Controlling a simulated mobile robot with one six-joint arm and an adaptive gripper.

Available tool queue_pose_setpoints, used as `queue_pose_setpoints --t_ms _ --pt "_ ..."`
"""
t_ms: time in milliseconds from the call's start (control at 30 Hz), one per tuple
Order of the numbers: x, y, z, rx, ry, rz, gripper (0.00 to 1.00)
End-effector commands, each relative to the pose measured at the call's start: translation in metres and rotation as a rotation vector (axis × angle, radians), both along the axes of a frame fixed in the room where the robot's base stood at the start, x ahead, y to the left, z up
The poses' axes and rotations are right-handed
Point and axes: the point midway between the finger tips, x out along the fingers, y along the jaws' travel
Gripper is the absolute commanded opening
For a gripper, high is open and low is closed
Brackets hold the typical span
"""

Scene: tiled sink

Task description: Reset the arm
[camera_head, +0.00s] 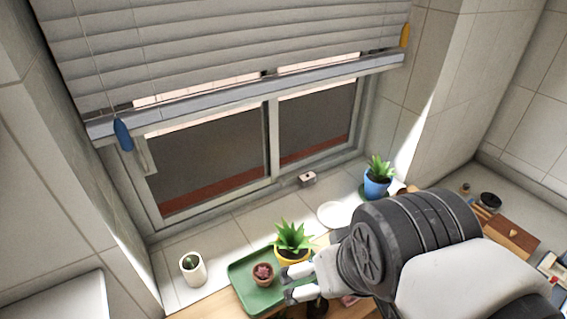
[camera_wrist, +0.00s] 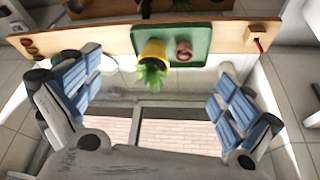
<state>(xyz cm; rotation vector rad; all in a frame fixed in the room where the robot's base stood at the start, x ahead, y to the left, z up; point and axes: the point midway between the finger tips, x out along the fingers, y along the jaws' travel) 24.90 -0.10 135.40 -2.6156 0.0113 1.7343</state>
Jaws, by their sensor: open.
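My gripper (camera_head: 288,284) is at the lower middle of the head view, over the front part of the green tray (camera_head: 243,272). Its two fingers are spread, with nothing between them. In the wrist view my gripper (camera_wrist: 160,75) shows blue-padded fingers wide apart at left and right. A small brown pot with a reddish plant (camera_head: 263,274) is just left of the fingers in the head view. A yellow pot with a spiky green plant (camera_head: 293,243) is just behind them. My arm hides part of the counter at lower right.
A white cup (camera_head: 193,269) stands left of the tray. A white plate (camera_head: 334,214) and a blue potted plant (camera_head: 378,178) are behind my arm. The window (camera_head: 210,160) has a lowered blind (camera_head: 220,50). A wooden board (camera_head: 510,236) lies at right.

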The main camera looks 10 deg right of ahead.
Motion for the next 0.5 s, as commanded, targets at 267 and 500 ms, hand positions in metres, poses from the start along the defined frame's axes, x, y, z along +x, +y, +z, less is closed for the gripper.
queue_pose_setpoints --t_ms 267,500 --pt "-0.0106 0.0003 0.0002 -0.001 -0.008 0.006 0.98" --pt "-0.0102 0.0003 -0.0070 0.000 -0.008 0.005 0.98"
